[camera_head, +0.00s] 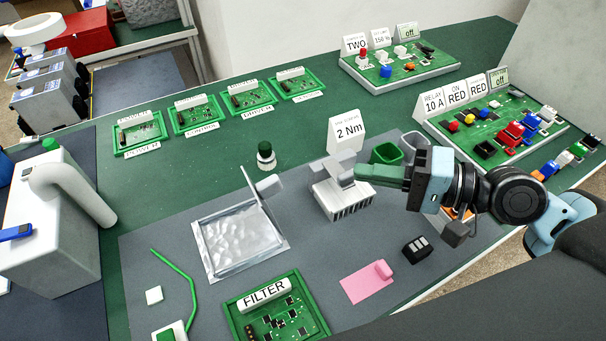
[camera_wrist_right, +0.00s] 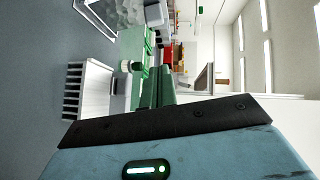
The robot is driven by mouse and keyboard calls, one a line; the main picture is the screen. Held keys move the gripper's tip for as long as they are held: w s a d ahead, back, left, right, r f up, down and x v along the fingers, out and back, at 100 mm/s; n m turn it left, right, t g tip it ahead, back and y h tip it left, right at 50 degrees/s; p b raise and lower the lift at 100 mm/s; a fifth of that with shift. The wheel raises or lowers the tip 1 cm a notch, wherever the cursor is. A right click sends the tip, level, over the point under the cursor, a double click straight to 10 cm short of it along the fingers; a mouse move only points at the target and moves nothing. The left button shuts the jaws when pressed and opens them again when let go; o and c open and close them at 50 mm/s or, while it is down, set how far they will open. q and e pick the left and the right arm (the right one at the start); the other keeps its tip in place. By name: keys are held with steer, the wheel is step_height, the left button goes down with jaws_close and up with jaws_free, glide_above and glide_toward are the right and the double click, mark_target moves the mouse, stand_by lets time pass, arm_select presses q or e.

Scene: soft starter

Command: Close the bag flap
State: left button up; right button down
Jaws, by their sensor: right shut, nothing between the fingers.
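The silver bag (camera_head: 238,240) lies on the grey mat, left of the middle in the head view. Its grey flap (camera_head: 263,201) stands up, tilted, along the bag's right side, so the bag is open. Part of the bag also shows at the top of the wrist view (camera_wrist_right: 118,14). My right gripper (camera_head: 360,172) has green fingers that are shut and empty. It points left, beside the upper part of the grey finned heat sink, to the right of the flap and apart from it. The fingers also show in the wrist view (camera_wrist_right: 156,92). My left gripper is not in view.
The heat sink (camera_head: 338,200) stands between the bag and my right arm. A "2 Nm" sign (camera_head: 345,134) and a green cup (camera_head: 386,154) are behind it. A FILTER board (camera_head: 278,312), pink piece (camera_head: 366,283) and black block (camera_head: 417,249) lie in front.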

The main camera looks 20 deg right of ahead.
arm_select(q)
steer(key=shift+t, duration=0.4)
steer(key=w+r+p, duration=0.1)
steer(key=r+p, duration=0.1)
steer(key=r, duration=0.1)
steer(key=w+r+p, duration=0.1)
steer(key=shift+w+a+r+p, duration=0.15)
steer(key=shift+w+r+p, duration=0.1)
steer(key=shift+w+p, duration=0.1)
arm_select(e)
steer(key=w+a+f, duration=0.2)
steer(key=w+a, duration=0.1)
steer(key=a, duration=0.7)
steer(key=shift+w, duration=0.25)
steer(key=shift+w, duration=0.15)
